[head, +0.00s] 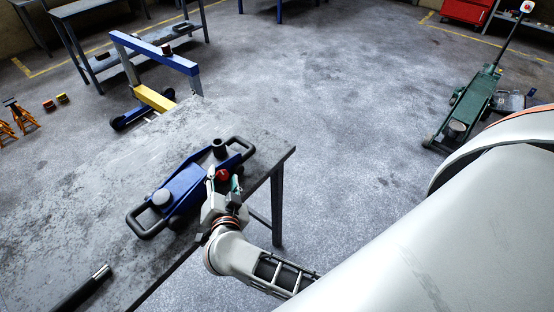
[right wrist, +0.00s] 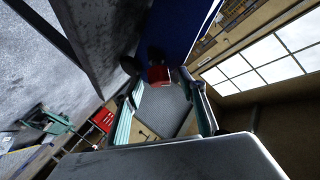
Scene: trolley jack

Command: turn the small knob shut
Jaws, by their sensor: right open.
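A blue trolley jack (head: 186,187) with black handles at both ends lies on the grey worktable (head: 60,235). A small red knob (head: 222,174) sits on the jack's near side; it also shows in the right wrist view (right wrist: 157,75) beside the blue body (right wrist: 182,28). My right gripper (head: 223,180) is at the knob, its teal-edged fingers open, one to either side of it in the head view. In the right wrist view my gripper (right wrist: 166,100) is open and the knob shows just beyond the fingertips. Contact cannot be told. My left gripper is out of view.
A black rod with a silver end (head: 82,288) lies at the table's lower left. A blue and yellow frame (head: 155,98) stands behind the table. A green floor jack (head: 465,108) and a red cabinet (head: 467,11) stand far right. The floor between is clear.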

